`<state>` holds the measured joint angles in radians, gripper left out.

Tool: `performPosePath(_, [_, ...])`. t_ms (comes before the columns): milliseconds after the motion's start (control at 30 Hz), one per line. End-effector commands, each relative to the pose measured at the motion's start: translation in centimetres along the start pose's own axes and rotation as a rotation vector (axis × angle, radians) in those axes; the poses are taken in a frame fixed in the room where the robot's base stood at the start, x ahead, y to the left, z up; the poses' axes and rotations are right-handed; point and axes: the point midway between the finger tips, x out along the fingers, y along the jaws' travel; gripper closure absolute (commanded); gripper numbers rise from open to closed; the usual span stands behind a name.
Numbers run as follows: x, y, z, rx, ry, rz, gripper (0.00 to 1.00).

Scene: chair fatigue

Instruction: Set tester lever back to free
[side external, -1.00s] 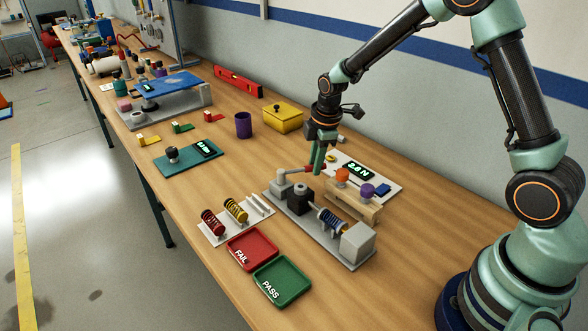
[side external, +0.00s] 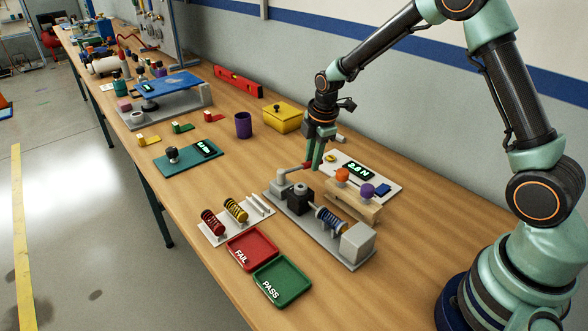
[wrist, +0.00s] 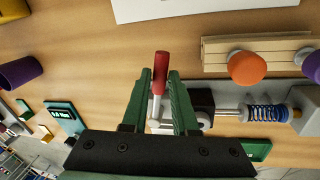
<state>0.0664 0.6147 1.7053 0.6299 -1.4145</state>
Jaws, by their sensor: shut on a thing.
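The spring tester (side external: 315,228) is a grey base with a dark block, a blue spring (side external: 331,221) on a rod and a grey end block. The spring also shows in the wrist view (wrist: 266,113). Its lever has a red grip (side external: 306,166) on a pale rod at the tester's left end; the red grip stands between my fingers in the wrist view (wrist: 160,72). My gripper (side external: 316,163) has green fingers and is shut on the lever, just above the tester's left part. The lever's lower end is partly hidden by the fingers in the wrist view.
A white plate with a display (side external: 358,170) and a wooden rack (side external: 352,206) with orange and purple knobs stand close on the right. A red FAIL tray (side external: 252,249) and green PASS tray (side external: 282,281) lie in front. A purple cup (side external: 243,125) and yellow box (side external: 283,117) stand behind.

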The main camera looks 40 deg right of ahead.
Motion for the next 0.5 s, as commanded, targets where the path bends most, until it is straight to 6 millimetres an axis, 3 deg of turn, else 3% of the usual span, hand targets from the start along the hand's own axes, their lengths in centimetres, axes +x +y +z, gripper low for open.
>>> performPosePath(500, [0.7, 3.6, -0.2, -0.391, -0.001, 0.001, 1.0])
